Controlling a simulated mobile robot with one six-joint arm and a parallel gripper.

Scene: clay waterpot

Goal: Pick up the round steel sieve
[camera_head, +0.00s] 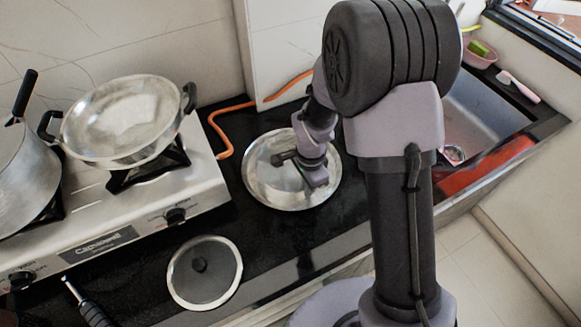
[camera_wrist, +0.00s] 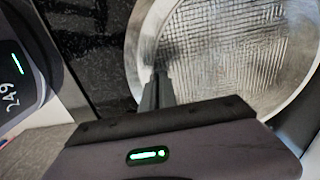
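The round steel sieve (camera_head: 262,187) lies on the black counter to the right of the stove, with my gripper (camera_head: 299,170) over it and hiding part of its middle. In the wrist view the sieve (camera_wrist: 235,55) shows a fine mesh and a broad, shiny rim at the upper right. The dark fingers of my gripper (camera_wrist: 157,88) are close together, in front of the sieve's left rim. They look shut. I cannot tell whether they touch the sieve, and I see nothing held between them.
A two-handled steel wok (camera_head: 120,115) and a pot (camera_head: 22,180) stand on the stove at left. A round lid (camera_head: 204,272) lies on the front counter. An orange hose (camera_head: 228,112) runs behind the sieve. A sink (camera_head: 485,115) is at right, partly behind my arm.

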